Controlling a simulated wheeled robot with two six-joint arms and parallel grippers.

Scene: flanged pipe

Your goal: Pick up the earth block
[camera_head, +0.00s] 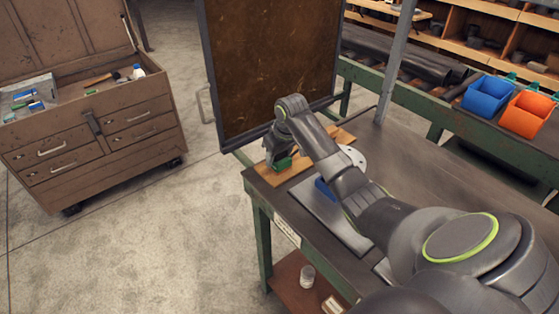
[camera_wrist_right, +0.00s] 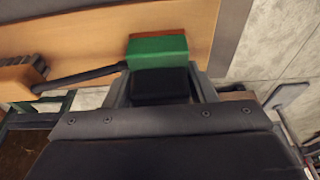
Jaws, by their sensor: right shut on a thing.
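The earth block is a small green block with a reddish top edge (camera_wrist_right: 158,50) in the right wrist view. I cannot tell whether the block touches the board. My left gripper is not in view.
A dark rod or cable (camera_wrist_right: 80,77) runs left from the block toward a wood-coloured piece (camera_wrist_right: 18,80). On the bench (camera_head: 430,165) are a pale round flange (camera_head: 353,157) and a blue item (camera_head: 325,190). A dark upright panel (camera_head: 270,65) stands behind. Blue (camera_head: 487,95) and orange (camera_head: 527,114) bins sit right.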

